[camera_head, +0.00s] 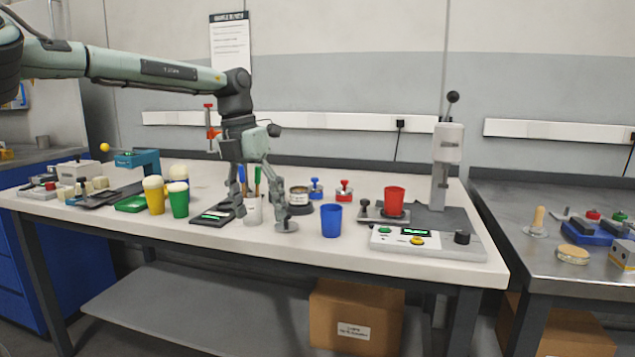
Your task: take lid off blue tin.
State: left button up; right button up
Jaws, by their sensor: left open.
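A blue tin-like cup (331,221) stands upright on the white table, right of the middle. I see no separate lid on it; its top looks blue like its sides. My left gripper (263,216) hangs down to the left of the blue cup, apart from it. Its fingers are spread open. A small grey round shape (287,226) shows at its right fingertip; I cannot tell if it is a lid or part of the finger. My right gripper is out of view.
A white pen cup (254,210) stands between or behind my fingers. A dark scale (213,217) lies left, beyond it green (178,202) and yellow (155,198) cups. A round can (299,196) stands behind. A red cup (394,201) sits at the press (446,165), right.

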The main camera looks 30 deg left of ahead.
aim_at(315, 188)
jog(key=i+j, duration=0.2)
jog(key=i, duration=0.25)
jog(key=i+j, duration=0.2)
jog(key=i, duration=0.2)
jog(key=i+j, duration=0.2)
jog(key=i, duration=0.25)
